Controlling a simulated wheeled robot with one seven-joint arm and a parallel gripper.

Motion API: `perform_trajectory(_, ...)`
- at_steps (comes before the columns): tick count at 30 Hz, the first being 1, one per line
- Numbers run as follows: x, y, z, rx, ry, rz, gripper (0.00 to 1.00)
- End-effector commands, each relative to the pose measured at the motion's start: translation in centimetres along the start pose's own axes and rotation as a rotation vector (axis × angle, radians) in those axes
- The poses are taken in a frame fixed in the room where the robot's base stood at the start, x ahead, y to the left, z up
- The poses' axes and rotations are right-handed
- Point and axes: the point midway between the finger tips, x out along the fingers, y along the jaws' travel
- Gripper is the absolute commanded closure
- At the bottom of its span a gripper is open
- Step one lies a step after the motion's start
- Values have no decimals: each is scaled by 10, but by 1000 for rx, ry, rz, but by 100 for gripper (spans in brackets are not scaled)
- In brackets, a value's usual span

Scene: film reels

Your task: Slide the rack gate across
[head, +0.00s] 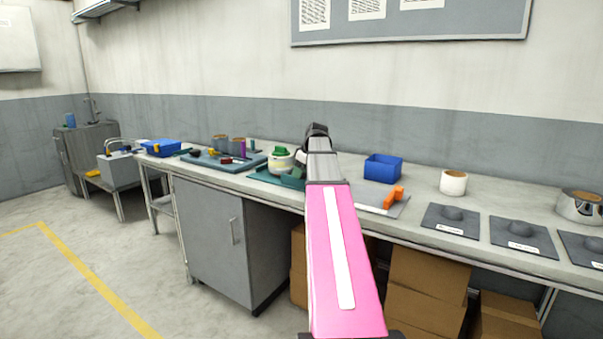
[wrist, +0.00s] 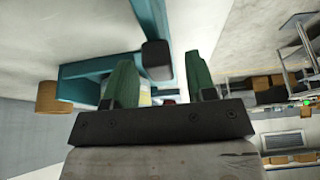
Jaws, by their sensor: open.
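The teal rack (head: 268,177) stands on the bench, partly hidden behind my arm. A cream round thing with a green top shows at it. In the wrist view the teal frame (wrist: 85,88) fills the upper left. A teal bar (wrist: 147,18) comes down from the top edge and ends in a dark block (wrist: 157,58); I take this to be the gate and its handle. My gripper (wrist: 159,62) is open, with two green fingers. The dark block appears between the fingers; I cannot tell whether they touch it. The head view hides most of the gripper behind my arm.
A blue bin (head: 383,168) and an orange piece (head: 394,196) on a pale board are right of my arm. A tape roll (head: 453,183) and grey pads (head: 455,220) lie farther right. A tray (head: 205,160) with small items is left. Cardboard boxes (head: 425,275) stand below.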

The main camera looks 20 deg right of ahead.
Motion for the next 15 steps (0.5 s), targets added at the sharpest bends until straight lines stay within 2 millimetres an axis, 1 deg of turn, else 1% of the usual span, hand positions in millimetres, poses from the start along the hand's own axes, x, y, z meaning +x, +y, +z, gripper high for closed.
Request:
perform_trajectory(7,1,0,0,0,0,0,49)
perform_trajectory(8,1,0,0,0,0,0,55)
perform_trajectory(9,1,0,0,0,0,0,68)
perform_trajectory(11,1,0,0,0,0,0,88)
perform_trajectory(12,1,0,0,0,0,0,100)
perform_trajectory(15,1,0,0,0,0,0,100)
